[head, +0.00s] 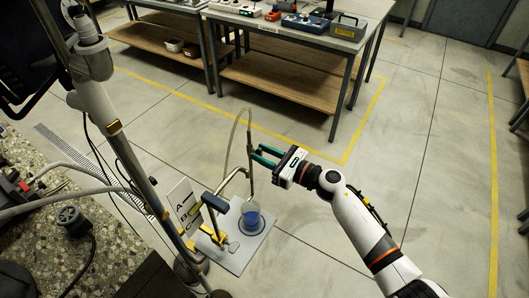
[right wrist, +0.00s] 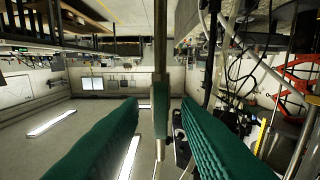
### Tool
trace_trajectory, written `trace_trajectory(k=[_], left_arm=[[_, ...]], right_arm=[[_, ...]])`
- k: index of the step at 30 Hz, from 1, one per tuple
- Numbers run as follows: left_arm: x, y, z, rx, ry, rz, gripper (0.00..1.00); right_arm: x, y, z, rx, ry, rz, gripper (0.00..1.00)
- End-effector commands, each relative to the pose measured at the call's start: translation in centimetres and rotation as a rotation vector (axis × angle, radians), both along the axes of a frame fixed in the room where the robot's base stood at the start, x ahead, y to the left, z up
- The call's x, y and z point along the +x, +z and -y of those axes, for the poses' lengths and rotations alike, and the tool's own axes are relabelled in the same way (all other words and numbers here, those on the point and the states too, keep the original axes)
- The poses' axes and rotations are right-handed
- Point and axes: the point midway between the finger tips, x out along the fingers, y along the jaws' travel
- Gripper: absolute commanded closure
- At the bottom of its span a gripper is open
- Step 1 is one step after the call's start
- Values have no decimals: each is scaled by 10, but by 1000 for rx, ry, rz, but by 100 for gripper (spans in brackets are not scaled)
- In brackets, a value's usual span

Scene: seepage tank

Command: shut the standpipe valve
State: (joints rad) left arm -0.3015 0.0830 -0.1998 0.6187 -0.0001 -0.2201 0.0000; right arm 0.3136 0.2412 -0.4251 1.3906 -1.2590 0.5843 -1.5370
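A thin upright pipe (head: 249,160) stands at the middle of the head view, with a pale hose looping over its top. My right gripper (head: 263,156) has its green fingers open beside the upper part of this pipe. In the right wrist view, a vertical metal pipe (right wrist: 160,40) with a green piece (right wrist: 161,110) on it shows between the open fingers. Contact cannot be told. A blue handle (head: 215,202) sits on brass-coloured fittings left of the pipe; I cannot tell which part is the standpipe valve. My left gripper is not in view.
A container with blue contents (head: 251,218) stands on a grey plate (head: 236,258) below the pipe. A lettered white card (head: 181,207) and a large slanting pipe (head: 128,150) are at left. A workbench (head: 290,30) stands behind.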

Motion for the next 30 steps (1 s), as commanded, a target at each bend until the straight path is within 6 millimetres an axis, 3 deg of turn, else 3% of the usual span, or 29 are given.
trace_trajectory(k=[5, 11, 22, 30], left_arm=[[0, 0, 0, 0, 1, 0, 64], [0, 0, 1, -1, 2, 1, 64], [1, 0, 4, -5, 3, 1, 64], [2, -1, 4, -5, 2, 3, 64]], right_arm=[[0, 0, 0, 0, 0, 0, 70], [0, 0, 0, 0, 0, 0, 99], [0, 0, 1, 17, 0, -23, 100], [0, 0, 1, 103, 0, -142, 100]])
